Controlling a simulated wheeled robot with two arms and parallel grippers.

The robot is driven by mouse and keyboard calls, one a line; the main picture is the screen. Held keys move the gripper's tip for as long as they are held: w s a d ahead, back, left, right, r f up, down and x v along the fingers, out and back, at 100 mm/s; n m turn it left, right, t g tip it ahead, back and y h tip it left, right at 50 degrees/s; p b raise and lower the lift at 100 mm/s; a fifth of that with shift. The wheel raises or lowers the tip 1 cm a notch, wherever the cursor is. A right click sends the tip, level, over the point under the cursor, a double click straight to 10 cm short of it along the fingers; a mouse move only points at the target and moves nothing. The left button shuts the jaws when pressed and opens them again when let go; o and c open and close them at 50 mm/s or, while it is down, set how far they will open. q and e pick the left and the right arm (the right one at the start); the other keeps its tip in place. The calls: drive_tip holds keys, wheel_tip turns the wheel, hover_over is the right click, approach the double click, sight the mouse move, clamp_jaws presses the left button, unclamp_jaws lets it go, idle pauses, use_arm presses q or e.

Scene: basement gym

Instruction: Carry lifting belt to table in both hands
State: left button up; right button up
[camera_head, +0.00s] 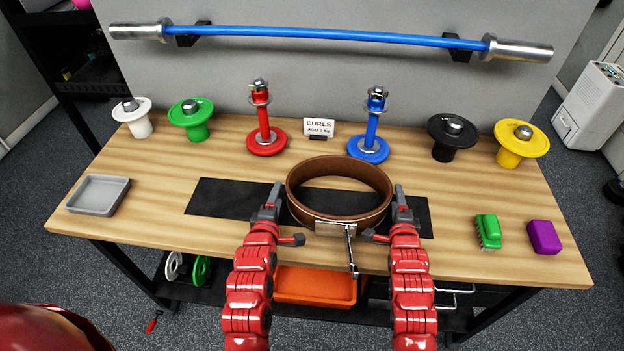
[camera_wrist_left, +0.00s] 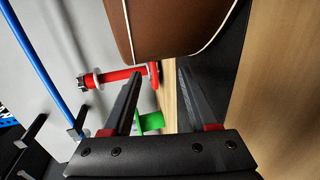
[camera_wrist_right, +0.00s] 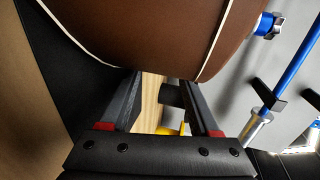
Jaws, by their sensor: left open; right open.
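The brown lifting belt (camera_head: 340,215), closed in a loop with a metal buckle at its front, stands on edge on the wooden table (camera_head: 150,240), over a black mat (camera_head: 220,198). My left gripper (camera_head: 275,200) is open at the belt's left side, and my right gripper (camera_head: 401,204) is open at its right side. In the left wrist view, the belt (camera_wrist_left: 165,28) shows just beyond the open fingers (camera_wrist_left: 155,85). In the right wrist view, the belt (camera_wrist_right: 150,35) is also beyond the open fingers (camera_wrist_right: 160,85). I cannot tell whether either gripper touches it.
A red post (camera_head: 264,125) and a blue post (camera_head: 371,130) stand behind the belt beside a small sign (camera_head: 319,127). Colored spools line the back. A grey tray (camera_head: 98,195) is at left; a green brush (camera_head: 488,231) and purple block (camera_head: 544,237) are at right.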

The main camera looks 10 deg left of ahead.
use_arm(q)
drive_tip(key=v, duration=0.8)
drive_tip(key=shift+s+r, duration=0.1)
drive_tip(key=shift+s, duration=0.15)
use_arm(e)
drive_tip(key=v, duration=1.1)
drive_tip(key=shift+s, duration=0.25)
drive_tip(key=shift+s+r, duration=0.2)
drive_tip(key=shift+s, duration=0.05)
